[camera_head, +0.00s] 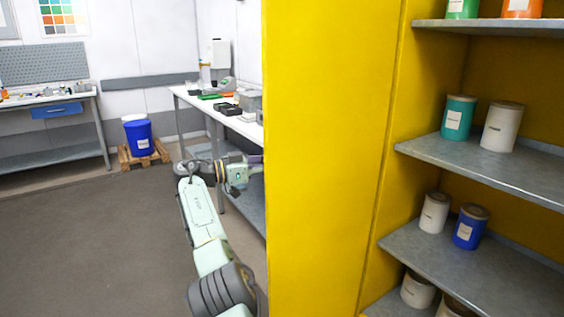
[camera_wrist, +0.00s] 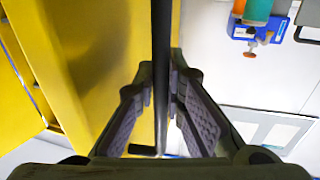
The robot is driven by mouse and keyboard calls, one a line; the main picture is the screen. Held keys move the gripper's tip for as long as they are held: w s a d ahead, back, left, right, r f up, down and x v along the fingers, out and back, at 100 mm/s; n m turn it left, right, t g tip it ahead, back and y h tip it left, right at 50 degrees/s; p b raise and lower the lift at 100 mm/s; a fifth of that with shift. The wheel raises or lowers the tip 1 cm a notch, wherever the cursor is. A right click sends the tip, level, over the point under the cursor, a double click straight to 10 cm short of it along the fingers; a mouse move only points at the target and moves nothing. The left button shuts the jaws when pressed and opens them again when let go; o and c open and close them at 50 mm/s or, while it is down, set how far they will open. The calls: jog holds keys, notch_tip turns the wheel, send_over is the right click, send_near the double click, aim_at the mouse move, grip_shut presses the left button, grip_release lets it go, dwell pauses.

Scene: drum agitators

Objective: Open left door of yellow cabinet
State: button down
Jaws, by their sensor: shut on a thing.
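The yellow cabinet's left door (camera_head: 325,150) stands open as a large yellow panel in the middle of the head view. To its right, the cabinet's grey shelves (camera_head: 480,165) show. My arm is on the left, far side of the panel, and my gripper (camera_head: 255,165) is at its left edge, where the panel partly hides it. In the wrist view, the fingers of my gripper (camera_wrist: 162,85) are shut on a thin dark door handle (camera_wrist: 161,40). The yellow door face (camera_wrist: 100,50) lies beside the handle on the left.
Several jars stand on the shelves, among them a green one (camera_head: 459,118) and a blue one (camera_head: 470,228). A white workbench (camera_head: 185,95) stands behind my arm. A blue drum (camera_head: 138,137) rests on a pallet. The grey floor (camera_head: 90,240) at left is clear.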

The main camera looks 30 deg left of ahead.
jog(key=shift+w+a+f, duration=0.1)
jog(key=shift+a, duration=0.05)
dwell(0.4)
jog(key=c, duration=1.9)
grip_release()
